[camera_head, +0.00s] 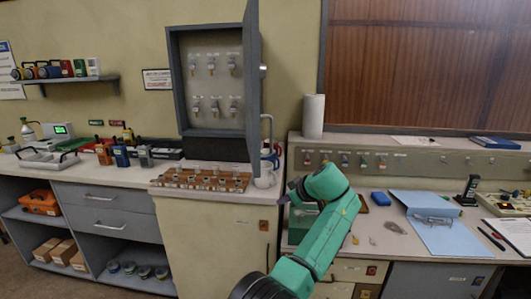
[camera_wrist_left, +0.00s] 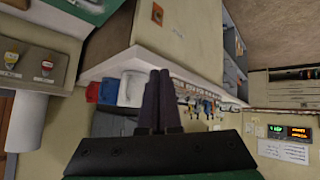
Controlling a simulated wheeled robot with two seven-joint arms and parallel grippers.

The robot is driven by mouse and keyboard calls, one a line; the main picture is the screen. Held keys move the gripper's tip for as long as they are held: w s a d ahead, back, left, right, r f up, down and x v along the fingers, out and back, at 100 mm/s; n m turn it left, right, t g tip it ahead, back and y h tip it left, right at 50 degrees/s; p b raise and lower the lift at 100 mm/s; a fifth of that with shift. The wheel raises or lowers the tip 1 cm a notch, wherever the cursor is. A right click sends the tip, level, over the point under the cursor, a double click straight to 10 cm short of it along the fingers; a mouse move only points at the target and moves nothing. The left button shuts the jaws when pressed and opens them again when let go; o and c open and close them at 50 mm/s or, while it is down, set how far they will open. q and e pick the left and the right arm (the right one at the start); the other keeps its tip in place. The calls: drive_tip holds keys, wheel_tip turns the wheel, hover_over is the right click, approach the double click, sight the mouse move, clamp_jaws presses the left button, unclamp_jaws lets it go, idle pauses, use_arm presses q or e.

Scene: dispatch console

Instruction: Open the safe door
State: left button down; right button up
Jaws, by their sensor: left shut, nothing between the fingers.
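A grey wall cabinet (camera_head: 212,82) with several hanging keys has its door (camera_head: 252,75) swung out, standing open. Below it is a beige floor cabinet (camera_head: 212,240) with a shut front and a small orange label; it also shows in the left wrist view (camera_wrist_left: 185,35). I cannot tell for certain which of the two is the safe. My left gripper (camera_head: 287,200) is in front of the counter, right of the beige cabinet; its fingertips are hard to make out there. In the left wrist view its dark fingers (camera_wrist_left: 160,75) are together and empty. My right gripper is not in view.
A wooden tray (camera_head: 200,179) of small items lies on the counter below the wall cabinet. A white mug (camera_head: 265,179) stands beside it. A white paper roll (camera_head: 313,116) stands on the right ledge. A blue folder (camera_head: 440,225) lies on the desk.

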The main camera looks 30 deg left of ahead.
use_arm(q)
drive_tip(key=s+a+f+n+t+h, duration=0.25)
drive_tip(key=a+f+h, duration=0.35)
drive_tip(key=a+f, duration=0.5)
drive_tip(key=s+a+r+n+t+h+p, duration=0.2)
drive_tip(key=s+a+r+n+t, duration=0.1)
drive_tip(key=s+a+r+t, duration=0.4)
drive_tip(key=s+d+r+m+t+h, duration=0.2)
drive_tip(key=s+r, duration=0.2)
drive_tip(key=r, duration=0.5)
drive_tip(key=s+d+r+m+t+h, duration=0.1)
drive_tip(key=s+r+m+t, duration=0.1)
drive_tip(key=s+r, duration=0.5)
drive_tip(key=w+d+r+p, duration=0.1)
drive_tip(key=w+d+p, duration=0.1)
drive_tip(key=w, duration=0.5)
drive_tip(key=w+d+p, duration=0.2)
drive_tip(key=w+p, duration=0.1)
drive_tip(key=w, duration=0.5)
drive_tip(key=shift+d+r+p, duration=0.25)
drive_tip(key=shift+r+p, duration=0.1)
drive_tip(key=shift+r, duration=0.05)
